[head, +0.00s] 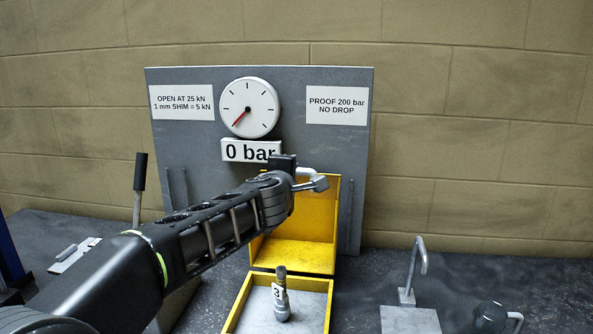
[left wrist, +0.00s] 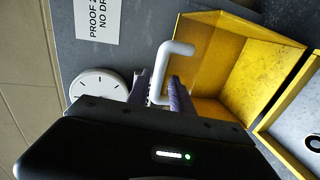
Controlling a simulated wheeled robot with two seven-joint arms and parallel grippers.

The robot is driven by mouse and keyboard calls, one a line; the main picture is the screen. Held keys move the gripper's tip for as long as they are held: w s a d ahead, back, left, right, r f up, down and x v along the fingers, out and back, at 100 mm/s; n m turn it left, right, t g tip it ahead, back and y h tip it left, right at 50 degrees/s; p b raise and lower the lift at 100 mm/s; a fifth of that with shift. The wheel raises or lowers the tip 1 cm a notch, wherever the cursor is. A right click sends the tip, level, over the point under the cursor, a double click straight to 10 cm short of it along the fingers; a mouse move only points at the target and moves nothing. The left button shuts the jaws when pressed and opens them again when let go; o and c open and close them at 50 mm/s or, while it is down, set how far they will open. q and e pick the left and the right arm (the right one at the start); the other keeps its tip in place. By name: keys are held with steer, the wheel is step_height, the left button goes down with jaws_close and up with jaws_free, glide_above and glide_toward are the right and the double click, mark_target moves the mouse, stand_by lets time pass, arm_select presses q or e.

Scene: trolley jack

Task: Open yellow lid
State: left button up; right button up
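The yellow lid (head: 327,222) stands raised at the back of a yellow-edged tray (head: 328,311), its hollow inner side facing me. A pale bent handle (head: 307,172) sits at its upper edge. In the left wrist view the lid (left wrist: 215,70) is to the right of the handle (left wrist: 178,48). My left gripper (left wrist: 160,90) has its two fingers apart, one on each side of the handle's long bar, with a gap showing beside it. In the head view my left arm partly hides the lid's left side. My right gripper is not in view.
A small dark-topped metal part (head: 281,300) tagged 3 stands in the tray. Behind is a grey panel (head: 345,150) with a gauge (head: 249,107) and a 0 bar sign. A hooked metal stand (head: 409,272) and a dark knob (head: 490,317) are at right. A black-gripped lever (head: 140,175) stands left.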

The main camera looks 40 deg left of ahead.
arm_select(q)
steer(key=shift+x, duration=3.85)
steer(key=shift+c, duration=0.4)
jaws_close()
